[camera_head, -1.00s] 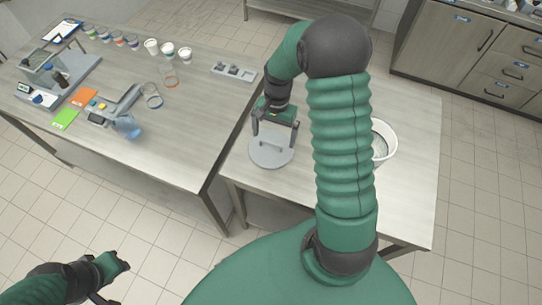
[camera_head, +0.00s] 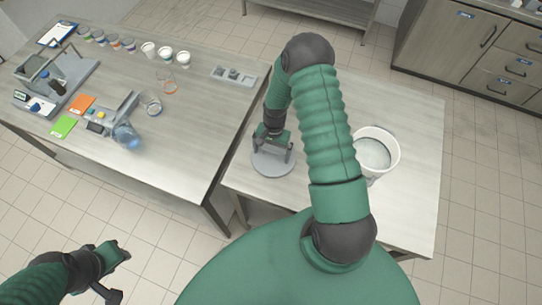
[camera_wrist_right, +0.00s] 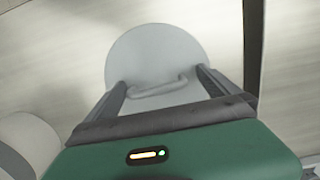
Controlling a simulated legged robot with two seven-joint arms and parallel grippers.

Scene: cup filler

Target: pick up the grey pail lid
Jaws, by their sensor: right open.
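The grey pail lid (camera_head: 272,166) is a flat round disc lying on the right-hand table, near that table's left edge. In the right wrist view the lid (camera_wrist_right: 150,55) has a raised bar handle (camera_wrist_right: 158,88) across it. My right gripper (camera_head: 272,153) is open above the lid. In the right wrist view its two fingers (camera_wrist_right: 160,88) stand apart, one on each side of the handle; I cannot tell the exact height. My left gripper (camera_head: 112,295) hangs at the lower left, away from the tables, and its jaws are not clear.
A white pail (camera_head: 392,150) with pale contents stands to the right on the same table (camera_head: 410,205). The left table (camera_head: 180,170) carries several cups, a scale, coloured cards and a small grey tray (camera_head: 233,75). A gap separates the tables.

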